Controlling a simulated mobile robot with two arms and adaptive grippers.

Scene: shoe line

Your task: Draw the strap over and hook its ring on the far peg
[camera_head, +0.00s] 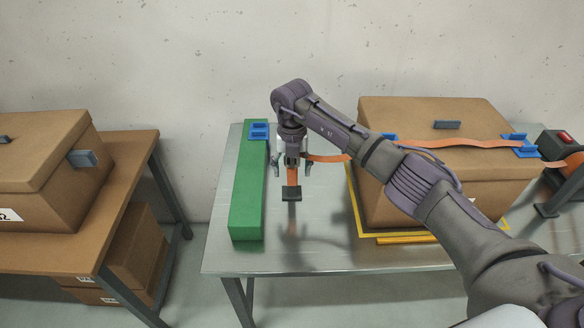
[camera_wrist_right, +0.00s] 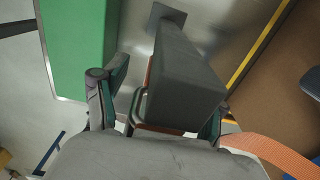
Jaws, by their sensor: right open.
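An orange strap (camera_head: 466,142) runs from the right across the top of a cardboard box (camera_head: 416,189) to my right gripper (camera_head: 291,169). The strap shows at the lower right in the right wrist view (camera_wrist_right: 272,153). The right gripper points down over the metal table with its fingers apart. A dark post with a square foot (camera_head: 291,194) stands on the table below it, its upper part orange in the head view. In the right wrist view the post (camera_wrist_right: 185,75) rises between or beside the fingers. I cannot make out the ring or the far peg. My left gripper is not in view.
A long green block (camera_head: 248,195) with a blue bracket (camera_head: 259,131) lies left of the gripper. Blue guides (camera_head: 520,146) sit on the box edges. A yellow frame (camera_head: 398,240) borders the box. Bare metal table (camera_head: 325,222) shows in front of the post.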

